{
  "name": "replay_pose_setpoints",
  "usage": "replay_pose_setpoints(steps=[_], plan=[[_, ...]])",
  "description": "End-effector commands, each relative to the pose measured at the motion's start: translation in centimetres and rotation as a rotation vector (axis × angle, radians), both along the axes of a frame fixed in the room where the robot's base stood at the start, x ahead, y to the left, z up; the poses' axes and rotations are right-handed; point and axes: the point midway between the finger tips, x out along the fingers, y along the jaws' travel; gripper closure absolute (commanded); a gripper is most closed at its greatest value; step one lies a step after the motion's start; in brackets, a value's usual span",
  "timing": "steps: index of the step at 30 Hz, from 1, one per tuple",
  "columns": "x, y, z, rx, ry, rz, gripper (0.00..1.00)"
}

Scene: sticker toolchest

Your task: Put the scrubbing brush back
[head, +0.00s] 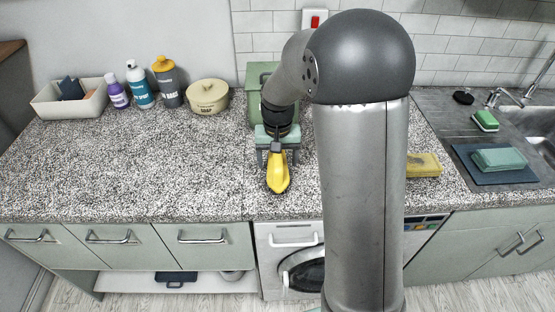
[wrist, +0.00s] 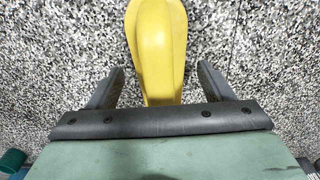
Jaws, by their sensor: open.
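A long yellow object that looks like the scrubbing brush (head: 278,178) lies on the speckled counter, near its front edge. It also shows in the wrist view (wrist: 158,35), with its rounded end pointing away from my gripper. My gripper (head: 277,150) is over its rear end. In the wrist view my gripper (wrist: 160,78) is open, with one finger on each side of the yellow body and a visible gap on both sides. Its bristles cannot be made out. A green box (head: 254,80) stands behind my arm, partly hidden.
A pale bin (head: 85,107), several bottles and a lidded soap pot (head: 207,97) stand at the back left. A yellow sponge (head: 424,165) lies right of my arm. A green block (head: 498,158) lies on a dark mat by the sink. The left counter front is clear.

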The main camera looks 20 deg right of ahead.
Motion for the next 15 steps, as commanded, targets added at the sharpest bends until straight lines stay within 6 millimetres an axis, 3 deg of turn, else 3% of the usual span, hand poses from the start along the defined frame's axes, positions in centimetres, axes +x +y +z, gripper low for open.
replay_pose_setpoints(steps=[9,15], plan=[[0.1,0.0,6.6,-0.001,-0.007,0.000,0.26],[0.1,0.0,9.9,0.000,-0.005,0.000,0.26]])
